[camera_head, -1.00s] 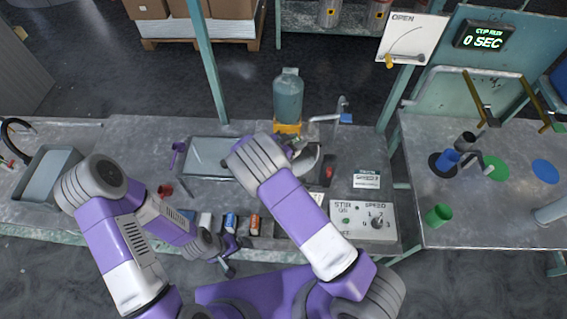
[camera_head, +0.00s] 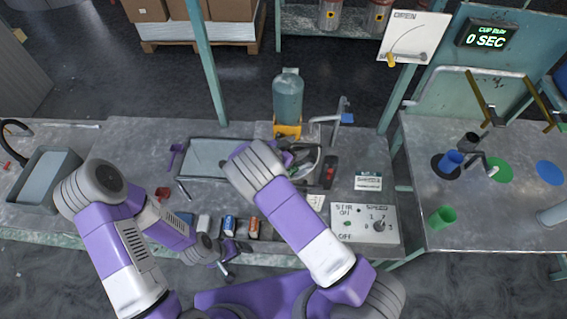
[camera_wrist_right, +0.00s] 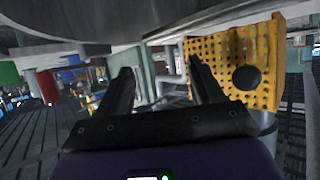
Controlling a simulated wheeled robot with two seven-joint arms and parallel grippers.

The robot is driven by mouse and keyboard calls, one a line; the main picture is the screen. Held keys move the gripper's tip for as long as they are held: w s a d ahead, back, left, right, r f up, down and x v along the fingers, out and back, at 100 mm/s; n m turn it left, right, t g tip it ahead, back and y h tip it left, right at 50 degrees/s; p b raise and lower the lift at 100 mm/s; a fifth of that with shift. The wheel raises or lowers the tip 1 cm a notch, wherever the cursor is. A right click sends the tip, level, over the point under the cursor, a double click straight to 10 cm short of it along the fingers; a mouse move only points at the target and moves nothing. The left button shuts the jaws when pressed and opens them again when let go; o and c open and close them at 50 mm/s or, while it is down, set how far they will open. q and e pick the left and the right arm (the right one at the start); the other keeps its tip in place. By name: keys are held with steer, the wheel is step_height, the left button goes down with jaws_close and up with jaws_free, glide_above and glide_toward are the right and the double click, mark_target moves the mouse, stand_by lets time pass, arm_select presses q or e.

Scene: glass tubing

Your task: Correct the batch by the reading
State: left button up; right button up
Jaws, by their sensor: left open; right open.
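The display (camera_head: 486,36) at the upper right reads "CUP RUN 0 SEC". Small containers, one blue (camera_head: 229,226) and one orange-red (camera_head: 253,228), stand along the front edge. My left gripper (camera_head: 229,262) is open and empty by that edge. My right gripper (camera_wrist_right: 163,85) is open and empty in the right wrist view; in the head view my arm partly hides it.
A teal tank (camera_head: 288,98) sits on a yellow perforated bracket (camera_wrist_right: 238,62), close to my right gripper. A shallow tray (camera_head: 206,158) lies left of it; a grey bin (camera_head: 46,178) stands far left. A green disc (camera_head: 498,169) and blue disc (camera_head: 550,172) mark the right table.

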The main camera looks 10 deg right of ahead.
steer(key=v, duration=0.7)
steer(key=shift+a, duration=0.2)
steer(key=shift+s, duration=0.15)
